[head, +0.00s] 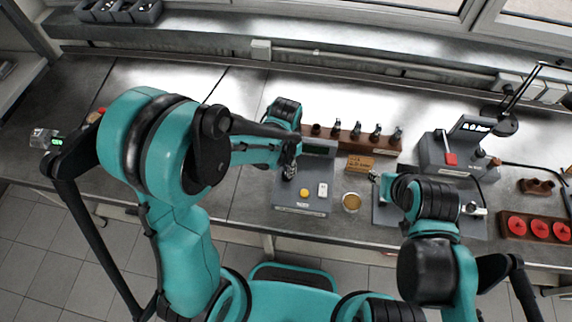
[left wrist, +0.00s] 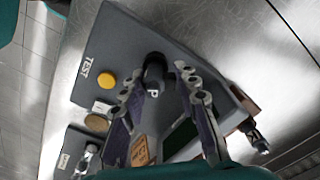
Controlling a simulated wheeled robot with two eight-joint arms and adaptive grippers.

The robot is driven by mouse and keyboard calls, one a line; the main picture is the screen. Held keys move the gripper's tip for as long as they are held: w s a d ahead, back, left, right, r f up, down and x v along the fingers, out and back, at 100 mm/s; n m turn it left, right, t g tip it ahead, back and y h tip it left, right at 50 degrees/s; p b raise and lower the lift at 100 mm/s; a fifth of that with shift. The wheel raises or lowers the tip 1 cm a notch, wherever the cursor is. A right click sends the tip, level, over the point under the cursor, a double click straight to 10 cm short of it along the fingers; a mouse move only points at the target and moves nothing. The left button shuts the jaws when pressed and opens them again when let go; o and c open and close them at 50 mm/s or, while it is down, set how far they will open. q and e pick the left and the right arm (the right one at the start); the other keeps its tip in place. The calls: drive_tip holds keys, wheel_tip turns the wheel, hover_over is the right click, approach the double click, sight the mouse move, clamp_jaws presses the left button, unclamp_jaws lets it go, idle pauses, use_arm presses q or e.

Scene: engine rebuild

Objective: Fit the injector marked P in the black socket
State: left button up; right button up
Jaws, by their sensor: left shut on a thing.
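My left gripper (head: 290,170) is over the left part of the grey test station (head: 300,209). In the left wrist view its two fingers (left wrist: 157,82) are closed around an injector marked P (left wrist: 153,90). A black cylindrical part (left wrist: 155,62), which looks like the socket on the station marked TEST (left wrist: 115,45), lies in line with the injector's end. I cannot tell whether the injector sits in it or just above it. My right gripper (head: 378,178) is by the grey plate at the right, and its jaws are too small to read.
A brown rack (head: 345,143) with several injectors stands behind the station.

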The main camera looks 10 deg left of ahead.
use_arm(q)
drive_tip(key=o, duration=1.2)
drive_tip(key=shift+r, duration=0.15)
drive_tip(key=shift+r+p, duration=2.75)
drive_tip(key=shift+r, duration=0.9)
